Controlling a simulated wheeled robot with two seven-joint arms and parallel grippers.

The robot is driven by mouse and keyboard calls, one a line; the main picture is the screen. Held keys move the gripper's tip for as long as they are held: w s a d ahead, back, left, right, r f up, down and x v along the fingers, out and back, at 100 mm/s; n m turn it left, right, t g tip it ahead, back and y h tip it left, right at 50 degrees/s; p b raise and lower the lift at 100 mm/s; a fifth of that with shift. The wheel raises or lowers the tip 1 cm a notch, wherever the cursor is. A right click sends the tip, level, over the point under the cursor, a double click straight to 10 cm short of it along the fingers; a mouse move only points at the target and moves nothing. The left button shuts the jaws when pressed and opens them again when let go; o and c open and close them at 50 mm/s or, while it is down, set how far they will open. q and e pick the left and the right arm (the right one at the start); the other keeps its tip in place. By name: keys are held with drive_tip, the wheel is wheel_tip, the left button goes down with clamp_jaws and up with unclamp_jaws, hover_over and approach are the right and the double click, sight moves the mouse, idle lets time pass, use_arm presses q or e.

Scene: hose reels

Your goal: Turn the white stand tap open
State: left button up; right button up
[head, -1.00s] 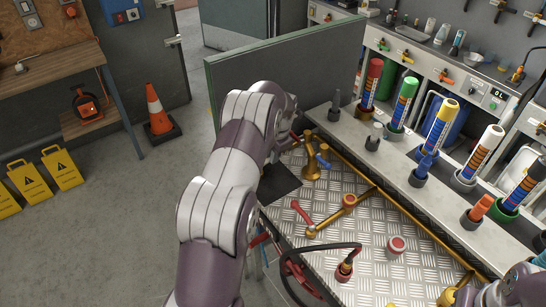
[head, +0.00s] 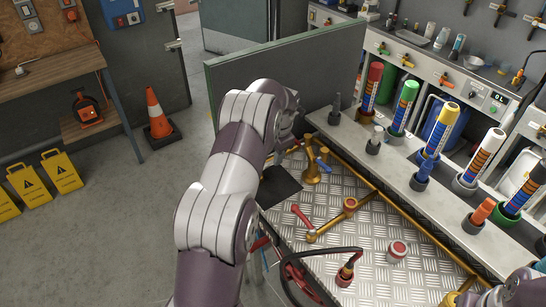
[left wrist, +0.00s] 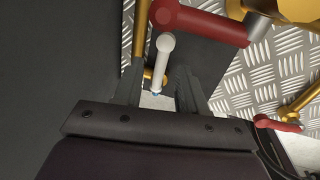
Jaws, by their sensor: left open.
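The white tap lever (left wrist: 163,60) shows in the left wrist view, standing between the two fingers of my left gripper (left wrist: 158,72). The fingers are open, with a gap visible on both sides of the lever. A blue bit shows at the lever's lower end, and a brass pipe (left wrist: 143,45) runs beside it. In the head view my left forearm and wrist hide the white tap and the fingers. My right gripper is not in view; only part of my right arm shows at the lower right edge.
A large red lever (left wrist: 205,22) lies close above the white one. A brass stand (head: 312,172) with a blue lever (head: 322,163) is right of my wrist. Another red lever (head: 302,216) sits on the bench's treaded plate (head: 375,225). A green-edged panel (head: 310,70) stands behind.

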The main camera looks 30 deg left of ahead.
use_arm(q)
wheel_tip(320, 180, up, 10)
drive_tip(key=d+p, duration=0.2)
drive_tip(key=p, duration=0.2)
drive_tip(key=shift+s+r, duration=0.25)
drive_tip(key=shift+s, duration=0.2)
